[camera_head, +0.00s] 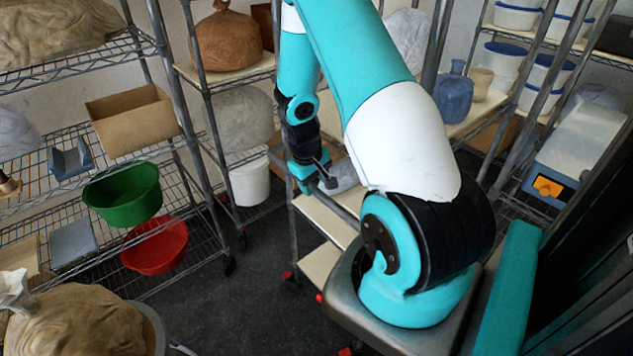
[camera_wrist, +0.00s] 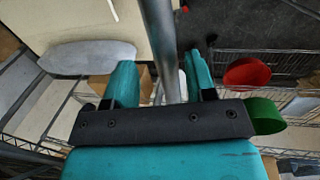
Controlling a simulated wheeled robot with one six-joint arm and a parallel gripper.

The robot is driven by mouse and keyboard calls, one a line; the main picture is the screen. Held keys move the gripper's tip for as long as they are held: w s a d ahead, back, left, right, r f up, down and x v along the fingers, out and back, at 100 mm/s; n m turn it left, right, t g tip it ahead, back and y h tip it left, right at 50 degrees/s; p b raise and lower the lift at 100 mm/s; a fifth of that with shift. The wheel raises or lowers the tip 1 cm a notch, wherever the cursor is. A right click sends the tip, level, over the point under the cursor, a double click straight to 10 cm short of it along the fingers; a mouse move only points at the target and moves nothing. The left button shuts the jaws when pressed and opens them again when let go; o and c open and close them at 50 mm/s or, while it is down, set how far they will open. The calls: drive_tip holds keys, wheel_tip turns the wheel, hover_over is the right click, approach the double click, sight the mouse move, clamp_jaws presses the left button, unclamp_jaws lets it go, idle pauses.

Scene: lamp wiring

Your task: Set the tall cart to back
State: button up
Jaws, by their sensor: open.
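The tall cart (camera_head: 322,220) has cream shelf boards, grey metal posts and red-marked casters. It stands in the middle of the head view, partly hidden behind my arm. My gripper (camera_head: 316,180) is at the cart's near left side, by its grey rail. In the wrist view my gripper (camera_wrist: 160,68) is open, with its teal fingers on either side of a grey metal bar (camera_wrist: 161,40). A gap shows between the bar and each finger. A cream cart shelf (camera_wrist: 85,22) and a grey rounded object (camera_wrist: 87,57) show to the left of the bar.
Wire racks stand left, holding a cardboard box (camera_head: 133,120), a green basin (camera_head: 124,194) and a red basin (camera_head: 156,247). A white bucket (camera_head: 250,183) sits low behind. More shelves with tubs stand right. Dark floor (camera_head: 235,305) is open between the left rack and cart.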

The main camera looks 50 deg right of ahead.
drive_tip(key=shift+d+f, duration=0.15)
drive_tip(key=shift+f, duration=0.55)
